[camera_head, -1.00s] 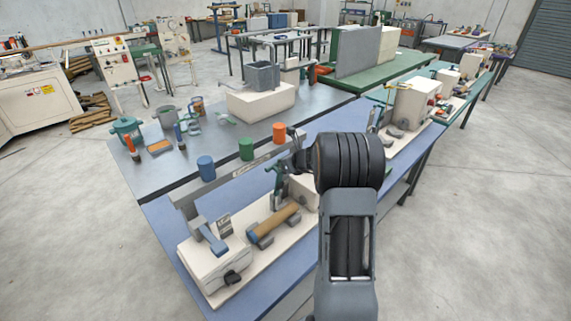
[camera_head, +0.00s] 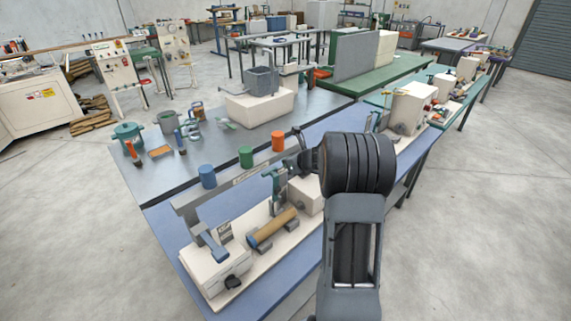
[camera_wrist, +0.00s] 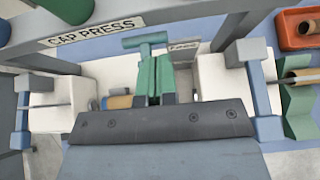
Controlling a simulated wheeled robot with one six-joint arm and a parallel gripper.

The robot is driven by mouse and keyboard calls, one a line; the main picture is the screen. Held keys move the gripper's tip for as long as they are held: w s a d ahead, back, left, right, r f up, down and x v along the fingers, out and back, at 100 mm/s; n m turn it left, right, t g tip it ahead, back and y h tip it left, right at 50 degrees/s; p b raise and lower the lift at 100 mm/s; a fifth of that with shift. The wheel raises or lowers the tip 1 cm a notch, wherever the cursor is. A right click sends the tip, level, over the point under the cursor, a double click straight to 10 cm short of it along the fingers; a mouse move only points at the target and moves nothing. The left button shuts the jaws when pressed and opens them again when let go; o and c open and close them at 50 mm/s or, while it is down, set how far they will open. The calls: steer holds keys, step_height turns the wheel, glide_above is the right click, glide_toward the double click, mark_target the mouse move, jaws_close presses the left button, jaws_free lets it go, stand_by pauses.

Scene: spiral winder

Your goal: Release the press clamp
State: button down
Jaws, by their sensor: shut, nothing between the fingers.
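The press clamp has a green T-shaped handle (camera_wrist: 145,42), seen in the wrist view just beyond my fingertips. In the head view the green clamp (camera_head: 273,178) stands between the cream blocks, with its handle raised. My gripper (camera_wrist: 155,58) is shut and empty, its two green finger pads together. The fingertips overlap the foot of the handle in the picture; I cannot tell if they touch it. The pads hide the clamp's lower part. In the head view my gripper (camera_head: 302,162) is beside the clamp, partly hidden by my wrist.
A rail marked CAP PRESS (camera_wrist: 95,42) carries blue, green and orange cylinders. A brown roll (camera_head: 272,229) lies in a cradle left of the clamp. A blue lever (camera_head: 212,246) is on the left block. An orange bin (camera_wrist: 298,30) is at the right.

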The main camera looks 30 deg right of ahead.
steer(key=shift+s+d+r+p, duration=0.2)
steer(key=shift+s+r+p, duration=0.3)
steer(key=shift+r, duration=0.4)
steer(key=shift+s+d+r+p, duration=0.15)
steer(key=shift+s+r+p, duration=0.25)
steer(key=shift+s+r, duration=0.35)
steer(key=shift+w+r, duration=0.1)
steer(key=shift+w, duration=0.05)
